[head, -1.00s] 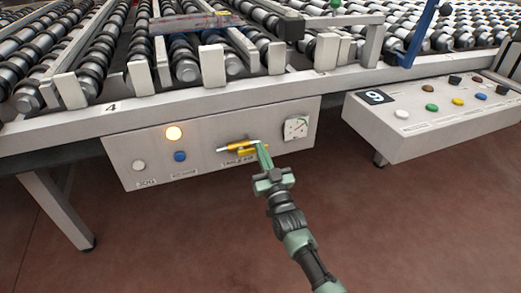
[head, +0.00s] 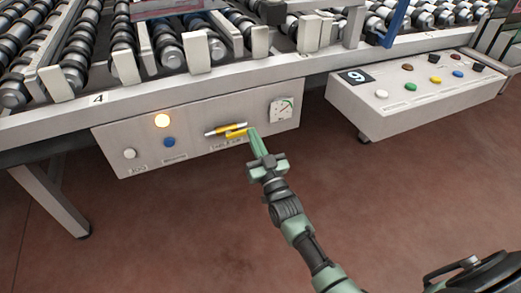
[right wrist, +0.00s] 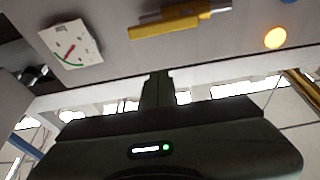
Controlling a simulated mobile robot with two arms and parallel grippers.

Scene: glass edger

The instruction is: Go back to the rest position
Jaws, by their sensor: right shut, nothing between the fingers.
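My right gripper (head: 253,135) is shut and empty. In the head view its green fingers reach up to the front control panel, close beside the right end of a yellow valve lever with a metal tip (head: 228,131). I cannot tell whether they touch. In the right wrist view the lever (right wrist: 180,22) is at the top, apart from the dark shut fingers (right wrist: 157,88) in that picture. My left gripper is not in view.
The panel (head: 195,145) carries a lit amber lamp (head: 162,120), a blue button (head: 169,142), a white button (head: 129,153) and a gauge (head: 282,110). A second button box (head: 385,115) stands at right. Roller conveyor lies above. Brown floor (head: 400,180) is open below.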

